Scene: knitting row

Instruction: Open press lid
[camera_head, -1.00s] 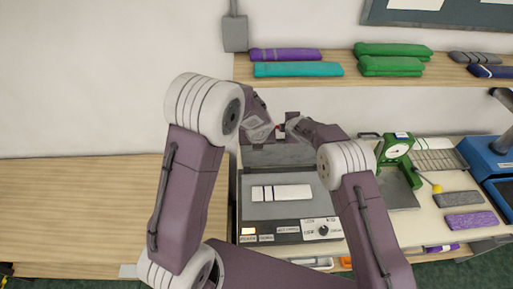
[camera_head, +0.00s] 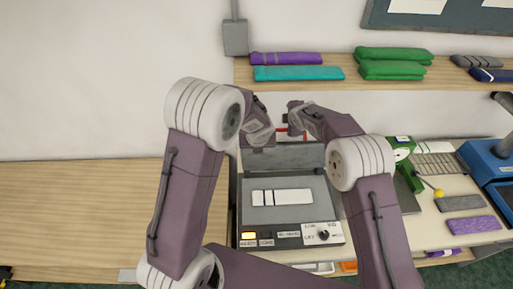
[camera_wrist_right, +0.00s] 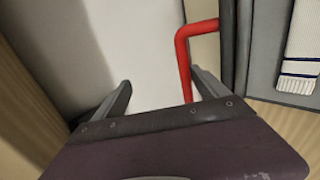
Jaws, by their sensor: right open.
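The grey press (camera_head: 325,215) stands in the middle of the head view, with a control panel along its front. Its lid (camera_head: 300,157) stands raised at the back, exposing the bed with a white, dark-striped knit piece (camera_head: 292,196) on it. A red handle (camera_head: 291,132) shows behind the lid's upper edge. In the right wrist view the red handle (camera_wrist_right: 184,62) is beside the right finger, inside the jaw opening. My right gripper (camera_head: 296,108) is open, its fingers apart in the wrist view (camera_wrist_right: 163,90). My left gripper (camera_head: 261,134) is beside the lid's left end; its fingers are unclear.
A shelf (camera_head: 400,75) with folded purple, teal and green knits runs behind. A green dial gauge (camera_head: 402,150) and a blue machine (camera_head: 490,160) stand right of the press. Grey and purple swatches (camera_head: 470,223) lie at right. The table at left (camera_head: 80,215) is clear.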

